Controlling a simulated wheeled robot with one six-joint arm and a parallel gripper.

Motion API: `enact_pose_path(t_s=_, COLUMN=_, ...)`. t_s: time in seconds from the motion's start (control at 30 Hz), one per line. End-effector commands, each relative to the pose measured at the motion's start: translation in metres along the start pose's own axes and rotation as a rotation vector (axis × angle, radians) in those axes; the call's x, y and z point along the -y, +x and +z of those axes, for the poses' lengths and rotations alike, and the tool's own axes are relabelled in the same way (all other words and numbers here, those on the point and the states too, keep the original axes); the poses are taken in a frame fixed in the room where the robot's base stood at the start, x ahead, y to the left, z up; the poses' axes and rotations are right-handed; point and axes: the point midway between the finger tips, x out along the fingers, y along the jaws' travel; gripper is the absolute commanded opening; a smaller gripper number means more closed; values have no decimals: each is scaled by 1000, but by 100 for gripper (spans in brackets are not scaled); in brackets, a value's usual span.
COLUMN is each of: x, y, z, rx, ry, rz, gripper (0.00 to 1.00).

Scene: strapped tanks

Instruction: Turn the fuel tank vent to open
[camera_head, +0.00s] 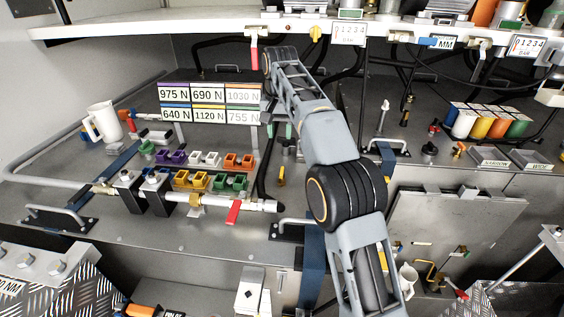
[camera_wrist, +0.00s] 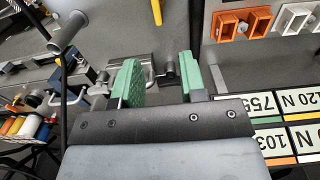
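My gripper (camera_head: 280,130) reaches down over the middle of the grey deck in the head view. In the wrist view, the green finger pads of my gripper (camera_wrist: 160,77) stand apart with a clear gap between them. No label names the fuel tank vent, so I cannot tell which fitting it is. A red-handled valve (camera_head: 233,211) sits on the pipe left of my arm. A red lever (camera_head: 254,56) hangs under the white shelf, and a yellow knob (camera_head: 315,33) is beside it. A small yellow handle (camera_head: 281,176) stands just below my gripper in the head view.
Coloured connector blocks (camera_head: 205,158) and force labels (camera_head: 208,104) lie left of my gripper. A white mug (camera_head: 103,122) stands at far left. Coloured cylinders (camera_head: 486,122) stand at right. The white shelf (camera_head: 200,22) overhangs the back. Black hoses run behind my arm.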

Motion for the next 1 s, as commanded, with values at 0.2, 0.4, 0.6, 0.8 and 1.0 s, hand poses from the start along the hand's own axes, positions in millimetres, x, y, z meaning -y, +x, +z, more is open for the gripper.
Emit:
enact_pose_path(t_s=0.2, x=-8, y=25, z=-2, rx=1, ry=14, rz=0, gripper=38)
enact_pose_path(t_s=0.4, x=-9, y=67, z=-3, rx=2, ry=17, rz=1, gripper=38)
enact_pose_path(t_s=0.6, x=-8, y=100, z=-2, rx=0, ry=14, rz=0, gripper=38)
enact_pose_path(t_s=0.8, x=-7, y=122, z=-2, rx=-1, ry=12, rz=0, gripper=38)
enact_pose_path(t_s=1.0, x=-6, y=131, z=-2, rx=-2, ry=11, rz=-1, gripper=38)
